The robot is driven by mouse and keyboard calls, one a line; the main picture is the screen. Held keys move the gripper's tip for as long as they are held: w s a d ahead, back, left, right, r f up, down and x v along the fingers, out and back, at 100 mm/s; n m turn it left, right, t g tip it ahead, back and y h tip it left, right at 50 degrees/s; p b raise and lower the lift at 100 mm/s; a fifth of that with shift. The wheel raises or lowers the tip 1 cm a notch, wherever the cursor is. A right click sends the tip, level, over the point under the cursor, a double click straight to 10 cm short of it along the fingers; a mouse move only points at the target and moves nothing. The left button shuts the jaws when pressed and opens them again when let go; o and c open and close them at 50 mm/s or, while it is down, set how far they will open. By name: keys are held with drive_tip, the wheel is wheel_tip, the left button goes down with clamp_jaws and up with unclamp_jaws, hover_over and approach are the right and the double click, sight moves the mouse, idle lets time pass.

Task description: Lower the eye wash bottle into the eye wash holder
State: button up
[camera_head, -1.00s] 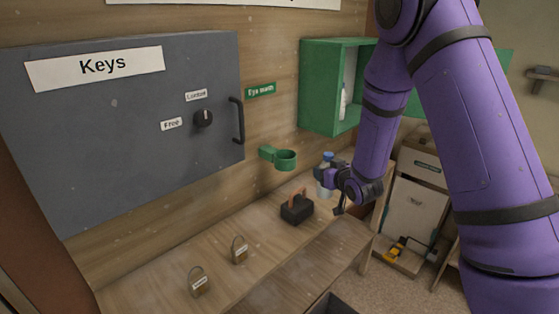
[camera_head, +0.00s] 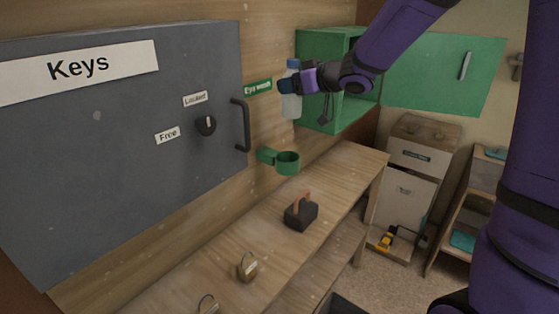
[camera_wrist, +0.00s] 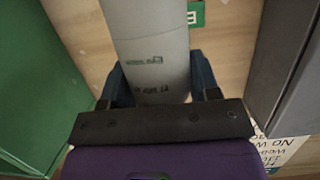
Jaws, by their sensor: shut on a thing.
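The eye wash bottle (camera_head: 291,106) is pale and translucent with a blue cap, and stands about upright in the air. My gripper (camera_head: 291,86) is shut on it, with the fingers around its upper part. In the wrist view the grey bottle (camera_wrist: 150,45), with dark print on its side, lies between the two dark fingers (camera_wrist: 157,85). The eye wash holder (camera_head: 287,163) is a green ring on an arm fixed to the wooden wall. The bottle's base is above the ring and apart from it. The ring looks empty.
The "Eye wash" sign (camera_head: 257,88) is on the wall left of the bottle. A grey key cabinet (camera_head: 80,150) with a handle stands left. An open green cabinet (camera_head: 315,55) is behind, right. Below, the wooden bench (camera_head: 180,285) carries a black block with a red handle (camera_head: 301,212) and padlocks (camera_head: 247,267).

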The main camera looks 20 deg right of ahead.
sight(289, 118)
wheel_tip(289, 118, down, 10)
drive_tip(key=shift+r, duration=0.1)
idle(0.4)
drive_tip(key=shift+w+a, duration=0.15)
drive_tip(key=shift+w+a, duration=0.15)
drive_tip(key=shift+w, duration=0.15)
drive_tip(key=shift+f, duration=0.2)
idle(0.6)
drive_tip(key=shift+f, duration=0.9)
drive_tip(key=shift+f, duration=2.5)
idle(1.5)
